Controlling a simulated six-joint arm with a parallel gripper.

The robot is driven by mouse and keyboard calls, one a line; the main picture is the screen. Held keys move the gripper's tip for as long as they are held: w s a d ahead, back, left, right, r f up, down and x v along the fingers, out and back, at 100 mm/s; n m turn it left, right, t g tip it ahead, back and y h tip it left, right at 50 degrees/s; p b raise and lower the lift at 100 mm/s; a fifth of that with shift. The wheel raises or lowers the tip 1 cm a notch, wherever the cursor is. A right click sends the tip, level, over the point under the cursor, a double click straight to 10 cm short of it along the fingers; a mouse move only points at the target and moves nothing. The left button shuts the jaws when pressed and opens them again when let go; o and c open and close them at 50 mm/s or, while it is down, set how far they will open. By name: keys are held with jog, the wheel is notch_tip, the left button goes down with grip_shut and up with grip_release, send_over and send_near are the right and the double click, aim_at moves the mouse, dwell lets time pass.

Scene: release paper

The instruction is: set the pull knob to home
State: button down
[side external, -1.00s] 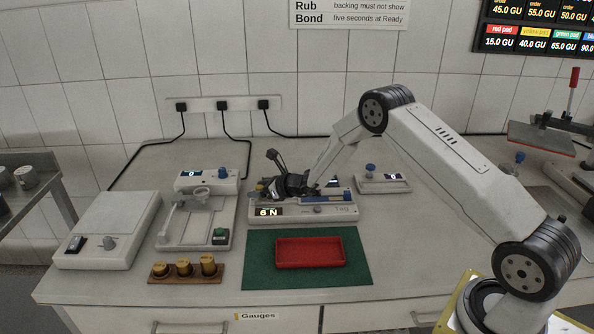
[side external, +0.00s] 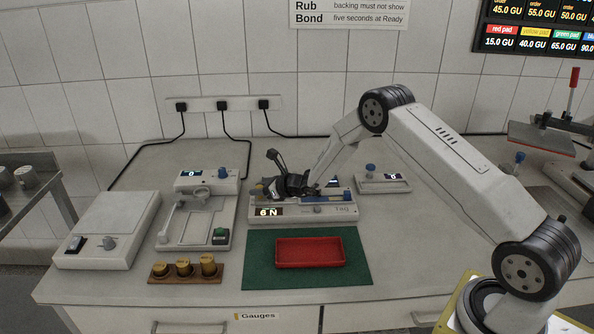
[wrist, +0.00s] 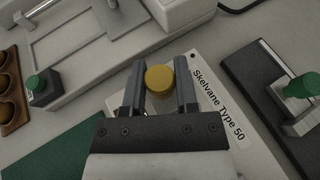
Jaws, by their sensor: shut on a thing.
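The tester with a "6 N" display (side external: 269,212) stands on the bench behind the green mat. My gripper (side external: 268,188) is low over its left end in the side view. In the wrist view a round yellow knob (wrist: 159,78), which I take for the pull knob, sits between the two fingers of my gripper (wrist: 160,86), and the gripper is shut on it. The white plate beside the knob reads "Skelvane Type 50" (wrist: 220,103). In the side view the knob is mostly hidden by the gripper.
A red tray (side external: 310,264) lies on the green mat (side external: 260,280) in front. A gauge with a green button (side external: 221,236) stands to the left, and a small device with a blue knob (side external: 370,169) to the right. Brass weights (side external: 183,267) sit in a wooden holder at front left.

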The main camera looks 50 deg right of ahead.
dwell(0.8)
jog(key=s+d, duration=0.6)
jog(key=shift+s+d, duration=0.15)
jog(key=shift+d, duration=0.1)
jog(key=shift+c, duration=2)
grip_release()
jog(key=shift+s+d, duration=0.1)
jog(key=shift+o, duration=0.2)
jog(key=shift+v, duration=3.8)
jog(key=shift+r, duration=0.1)
